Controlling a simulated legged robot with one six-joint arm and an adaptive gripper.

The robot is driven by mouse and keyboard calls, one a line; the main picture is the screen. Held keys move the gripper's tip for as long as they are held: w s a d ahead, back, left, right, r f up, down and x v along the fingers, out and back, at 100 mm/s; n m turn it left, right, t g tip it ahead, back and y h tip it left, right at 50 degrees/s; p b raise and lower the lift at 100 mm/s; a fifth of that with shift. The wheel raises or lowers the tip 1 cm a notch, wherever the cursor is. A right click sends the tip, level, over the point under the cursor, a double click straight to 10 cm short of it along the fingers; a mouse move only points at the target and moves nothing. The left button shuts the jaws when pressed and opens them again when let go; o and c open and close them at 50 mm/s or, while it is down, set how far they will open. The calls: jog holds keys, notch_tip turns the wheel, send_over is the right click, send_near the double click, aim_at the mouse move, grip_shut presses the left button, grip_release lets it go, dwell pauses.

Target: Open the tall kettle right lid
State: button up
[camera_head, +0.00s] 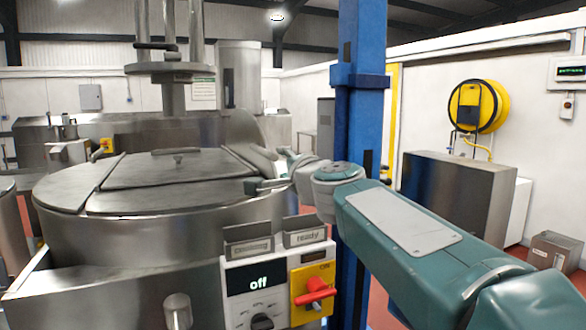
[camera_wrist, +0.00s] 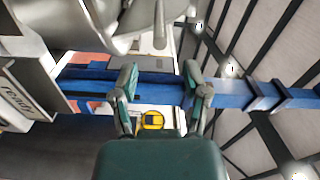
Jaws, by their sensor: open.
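A large round steel kettle (camera_head: 165,235) stands at the left in the head view. Its flat top has lid panels, shut and lying level. The raised rear lid panel (camera_head: 150,170) carries a small handle (camera_head: 178,153); the front panel (camera_head: 180,195) is nearer me. I cannot tell for sure which panel is the right lid. My gripper (camera_head: 268,171) is at the kettle's right rim, beside the lid panels. In the wrist view my gripper (camera_wrist: 160,76) is open, with its two fingers apart and nothing between them. Contact with the lid is not clear.
A blue column (camera_head: 362,120) stands right behind my arm. A control box (camera_head: 275,285) with a red switch (camera_head: 315,291) is on the kettle's front. A steel mixer shaft (camera_head: 172,70) rises behind the kettle. A steel cabinet (camera_head: 455,195) and yellow hose reel (camera_head: 478,106) are at right.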

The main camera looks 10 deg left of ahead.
jog(key=shift+v, duration=1.75)
jog(key=shift+d, duration=0.1)
jog(key=s+d+f+n+g+h, duration=0.4)
jog(key=s+d+f+h, duration=0.1)
jog(key=s+d+f, duration=0.8)
jog(key=s+d+f+n+g+h, duration=0.5)
jog(key=s+d+f, duration=0.7)
jog(key=s+f, duration=0.3)
notch_tip(320, 180, down, 4)
jog(key=shift+d+r+n, duration=0.2)
jog(key=shift+d+n, duration=0.1)
jog(key=shift+d, duration=0.1)
jog(key=shift+s+d, duration=0.1)
